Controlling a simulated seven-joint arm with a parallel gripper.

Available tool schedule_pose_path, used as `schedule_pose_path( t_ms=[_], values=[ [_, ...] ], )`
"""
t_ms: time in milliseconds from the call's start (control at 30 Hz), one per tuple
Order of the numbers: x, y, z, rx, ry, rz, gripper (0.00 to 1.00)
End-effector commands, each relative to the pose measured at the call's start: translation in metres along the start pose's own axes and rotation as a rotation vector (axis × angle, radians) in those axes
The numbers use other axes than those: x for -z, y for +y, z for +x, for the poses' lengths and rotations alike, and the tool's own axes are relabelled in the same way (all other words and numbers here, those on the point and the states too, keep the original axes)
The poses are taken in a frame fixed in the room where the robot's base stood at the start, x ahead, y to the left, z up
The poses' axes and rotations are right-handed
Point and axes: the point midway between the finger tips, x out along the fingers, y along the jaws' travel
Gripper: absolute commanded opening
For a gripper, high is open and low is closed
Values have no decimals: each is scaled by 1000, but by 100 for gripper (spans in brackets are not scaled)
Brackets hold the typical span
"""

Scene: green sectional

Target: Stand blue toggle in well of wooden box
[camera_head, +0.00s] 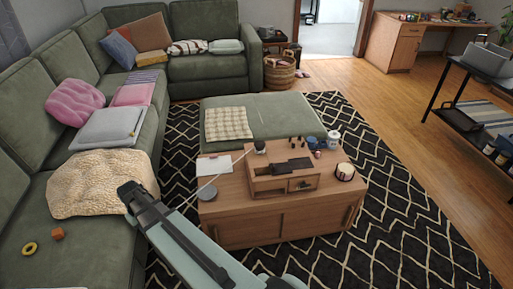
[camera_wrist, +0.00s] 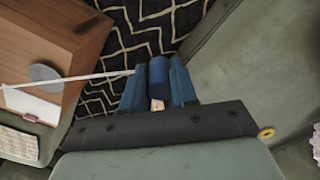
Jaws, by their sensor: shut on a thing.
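The wooden box (camera_head: 257,184) sits on the coffee table in the head view, with a dark recess in its top and a small drawer-like front. My gripper (camera_head: 130,192) is left of the table, above the gap by the sofa, well apart from the box. In the wrist view my gripper (camera_wrist: 158,84) is shut on the blue toggle (camera_wrist: 155,70), a dark blue rounded piece between its two blue fingers. A small pale wooden bit shows at the toggle's near end. The box is not seen in the wrist view. The toggle cannot be made out in the head view.
The green sofa (camera_head: 100,235) borders the left.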

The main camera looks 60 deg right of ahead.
Motion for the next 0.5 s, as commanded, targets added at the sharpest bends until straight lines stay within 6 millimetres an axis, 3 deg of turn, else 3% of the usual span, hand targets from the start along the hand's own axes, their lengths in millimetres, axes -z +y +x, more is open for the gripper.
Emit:
schedule_pose_path(
  t_ms=[500],
  values=[
    [-7, 24, 0, 4, 0, 1, 0]
  ],
)
